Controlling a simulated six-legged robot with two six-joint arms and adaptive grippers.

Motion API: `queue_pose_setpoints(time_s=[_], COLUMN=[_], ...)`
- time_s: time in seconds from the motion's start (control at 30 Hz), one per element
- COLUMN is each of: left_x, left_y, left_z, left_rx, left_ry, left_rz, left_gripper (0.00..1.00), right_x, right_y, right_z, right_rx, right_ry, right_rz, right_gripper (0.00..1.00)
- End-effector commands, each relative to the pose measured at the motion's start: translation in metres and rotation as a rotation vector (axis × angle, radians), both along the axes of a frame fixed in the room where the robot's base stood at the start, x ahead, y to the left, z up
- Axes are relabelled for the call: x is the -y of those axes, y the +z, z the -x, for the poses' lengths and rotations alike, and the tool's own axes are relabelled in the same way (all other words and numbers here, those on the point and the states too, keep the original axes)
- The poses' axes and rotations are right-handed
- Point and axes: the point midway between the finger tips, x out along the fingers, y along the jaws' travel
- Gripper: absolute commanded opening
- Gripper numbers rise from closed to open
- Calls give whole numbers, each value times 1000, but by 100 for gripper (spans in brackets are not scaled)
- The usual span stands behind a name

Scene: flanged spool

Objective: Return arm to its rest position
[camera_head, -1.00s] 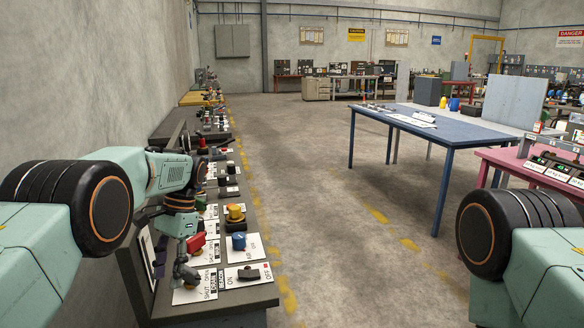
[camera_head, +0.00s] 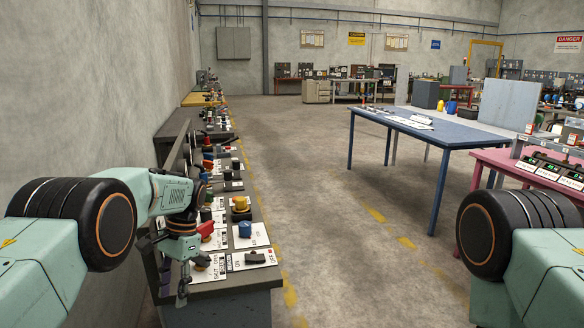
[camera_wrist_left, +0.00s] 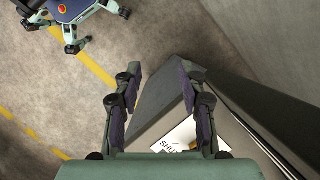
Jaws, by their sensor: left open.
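My left arm comes in from the left, and my left gripper (camera_head: 180,292) hangs at the front left corner of the long grey bench (camera_head: 225,291). In the left wrist view the two fingers of my left gripper (camera_wrist_left: 160,82) stand apart with nothing between them. Past them show the floor and the dark bench corner, with part of a white label card (camera_wrist_left: 178,138) behind the right finger. My right arm (camera_head: 500,240) shows only at its upper part at the right edge; its gripper is outside the picture.
The bench carries a red handle (camera_head: 206,230), a blue knob (camera_head: 245,229), a yellow knob (camera_head: 240,203) and a black switch (camera_head: 255,257). A wall runs along its left. A blue table (camera_head: 420,129) and pink table (camera_head: 520,165) stand right. The aisle floor (camera_head: 315,190) is clear.

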Motion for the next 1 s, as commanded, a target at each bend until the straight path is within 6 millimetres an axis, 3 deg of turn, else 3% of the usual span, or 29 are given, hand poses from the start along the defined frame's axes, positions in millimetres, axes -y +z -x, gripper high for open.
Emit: queue_pose_setpoints(time_s=[0.23, 0.37, 0.5, 0.7, 0.83, 1.0], left_x=[4, 9, 15, 24, 29, 33], left_y=[-77, -130, -184, -240, -262, -273], left_z=[26, 55, 98, 173, 225, 295], left_rx=[34, 62, 102, 157, 193, 241], left_ry=[33, 67, 121, 213, 281, 373], left_rz=[24, 46, 70, 97, 109, 113], left_gripper=[41, 41, 41, 41, 41, 41], right_x=[0, 0, 0, 0, 0, 0], right_y=[-9, -15, -21, -30, -37, -44], right_z=[0, 0, 0, 0, -1, 0], right_rx=[1, 1, 0, 0, 0, 0], right_ry=[-1, -1, 0, -1, -1, -1], right_rz=[0, 0, 0, 0, 0, 0], right_gripper=[0, 0, 0, 0, 0, 0])
